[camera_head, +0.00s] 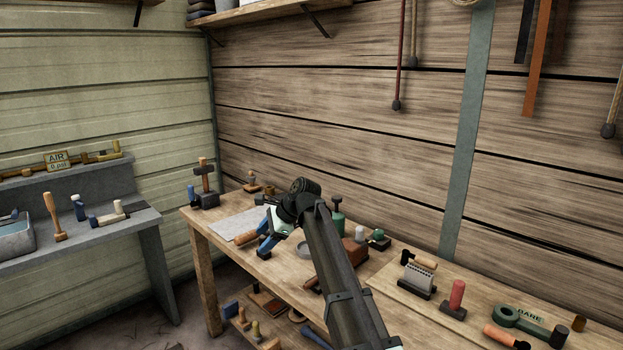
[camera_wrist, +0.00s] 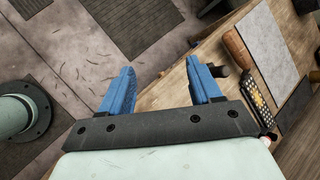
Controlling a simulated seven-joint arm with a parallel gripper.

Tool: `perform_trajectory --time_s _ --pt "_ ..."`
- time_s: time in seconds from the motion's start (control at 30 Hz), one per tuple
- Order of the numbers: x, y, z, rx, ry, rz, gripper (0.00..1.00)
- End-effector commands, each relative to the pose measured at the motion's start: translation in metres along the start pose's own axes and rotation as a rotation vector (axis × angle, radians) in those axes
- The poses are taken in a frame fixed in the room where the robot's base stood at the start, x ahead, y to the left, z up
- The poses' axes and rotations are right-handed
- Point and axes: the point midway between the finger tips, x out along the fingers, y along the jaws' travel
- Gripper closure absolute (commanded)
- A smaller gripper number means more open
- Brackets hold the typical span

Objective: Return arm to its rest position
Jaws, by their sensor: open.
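My gripper (camera_wrist: 163,88) shows in the wrist view with its two blue fingers spread apart and nothing between them. It hangs over the front edge of the wooden workbench (camera_wrist: 180,92), with floor below the left finger. In the head view my gripper (camera_head: 262,232) is above the left part of the workbench (camera_head: 395,297), and my dark arm reaches to it from the bottom and hides part of the bench.
A wooden-handled rasp (camera_wrist: 237,48) lies near a grey sheet (camera_wrist: 275,45), right of my gripper. A small anvil-like block (camera_head: 205,199), a green bottle (camera_head: 338,222) and a red-handled tool (camera_head: 456,296) stand on the bench. A grey side bench (camera_head: 110,229) is at left.

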Motion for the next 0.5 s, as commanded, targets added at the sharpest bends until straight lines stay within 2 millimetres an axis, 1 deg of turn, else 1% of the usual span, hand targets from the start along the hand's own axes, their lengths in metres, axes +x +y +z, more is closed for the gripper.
perform_trajectory --time_s 0.03,0.07,0.1,0.17,0.2,0.27,0.3,0.37,0.4,0.47,0.5 --pt "0.029 0.018 0.007 -0.043 -0.010 0.035 0.37" --pt "0.043 0.027 0.010 -0.070 -0.015 0.053 0.37" --pt "0.062 0.039 0.015 -0.106 -0.022 0.076 0.37" --pt "0.090 0.057 0.021 -0.159 -0.033 0.111 0.37" --pt "0.108 0.070 0.026 -0.195 -0.041 0.134 0.37" --pt "0.134 0.090 0.033 -0.249 -0.054 0.169 0.37" --pt "0.151 0.105 0.037 -0.284 -0.063 0.192 0.37" --pt "0.175 0.127 0.043 -0.339 -0.078 0.226 0.37" --pt "0.190 0.142 0.048 -0.375 -0.088 0.249 0.37" --pt "0.213 0.165 0.054 -0.428 -0.105 0.283 0.37" --pt "0.227 0.181 0.057 -0.463 -0.116 0.305 0.37"
